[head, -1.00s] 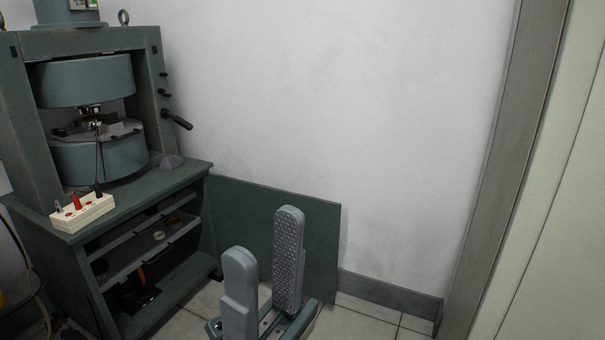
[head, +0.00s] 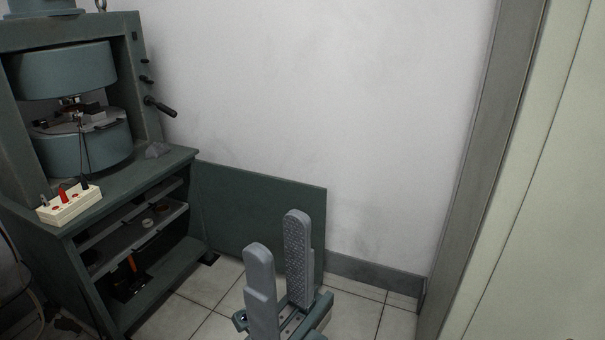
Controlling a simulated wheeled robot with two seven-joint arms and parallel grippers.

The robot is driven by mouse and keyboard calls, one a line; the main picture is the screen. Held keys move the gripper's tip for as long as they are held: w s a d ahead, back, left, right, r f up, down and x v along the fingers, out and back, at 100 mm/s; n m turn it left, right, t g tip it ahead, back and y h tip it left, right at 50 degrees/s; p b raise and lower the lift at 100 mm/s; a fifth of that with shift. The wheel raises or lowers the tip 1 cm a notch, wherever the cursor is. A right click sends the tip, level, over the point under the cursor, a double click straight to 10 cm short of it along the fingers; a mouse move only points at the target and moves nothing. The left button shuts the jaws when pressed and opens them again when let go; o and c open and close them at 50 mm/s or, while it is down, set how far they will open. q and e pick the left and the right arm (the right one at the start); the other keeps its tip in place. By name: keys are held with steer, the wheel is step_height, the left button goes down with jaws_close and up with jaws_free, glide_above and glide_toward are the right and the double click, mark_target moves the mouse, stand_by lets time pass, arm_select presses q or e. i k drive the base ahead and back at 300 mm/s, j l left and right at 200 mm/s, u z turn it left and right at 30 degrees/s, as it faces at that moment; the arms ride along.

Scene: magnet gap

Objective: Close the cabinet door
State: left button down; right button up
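The green cabinet (head: 185,157) stands at the left under a large magnet device. Its dark green door (head: 245,212) is swung wide open, extending right from the cabinet's far front edge, close along the white wall. The open front shows shelves with small items inside. My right gripper (head: 279,265) points up at the bottom centre, in front of the door in the picture. Its two grey fingers are spread apart with nothing between them. It hides part of the door's lower right area; I cannot tell whether it touches the door. My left gripper is not in view.
The magnet device (head: 85,150) and a white socket block (head: 68,204) with plugs stand on the cabinet top. A black handle (head: 160,106) sticks out right. A grey door frame (head: 470,170) stands at the right. Tiled floor (head: 208,285) is clear before the cabinet.

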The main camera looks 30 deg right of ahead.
mark_target(242, 208)
steer(key=z, duration=1.85)
steer(key=i+j, duration=1.2)
steer(key=j, duration=0.1)
